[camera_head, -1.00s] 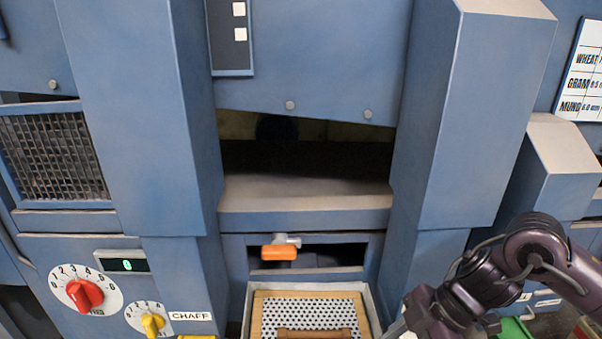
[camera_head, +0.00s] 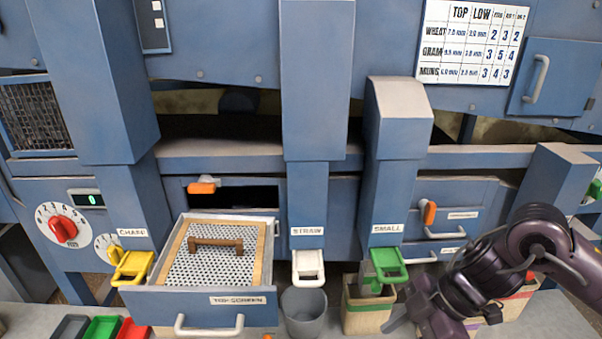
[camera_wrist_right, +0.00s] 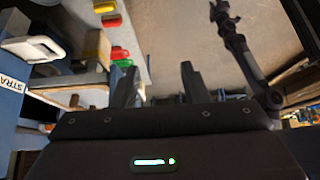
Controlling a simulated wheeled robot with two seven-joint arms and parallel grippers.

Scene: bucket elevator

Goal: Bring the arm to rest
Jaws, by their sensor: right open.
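My right arm enters the head view at the lower right, bent at the elbow. Its gripper (camera_head: 398,312) hangs low in front of the machine, near the tan bin under the SMALL spout. In the right wrist view the two dark fingers of the right gripper (camera_wrist_right: 158,82) stand apart with nothing between them. A dark jointed arm, apparently my left, shows at the upper right of the wrist view; its gripper end (camera_wrist_right: 221,14) is too small to read. No left arm shows in the head view.
The blue machine fills the head view. The TOP SCREEN drawer (camera_head: 175,303) stands pulled out, holding a perforated screen (camera_head: 215,268). A grey bucket (camera_head: 304,314) and tan bin (camera_head: 366,318) stand beside it. Coloured trays (camera_head: 103,328) lie lower left. Bare floor shows in the wrist view.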

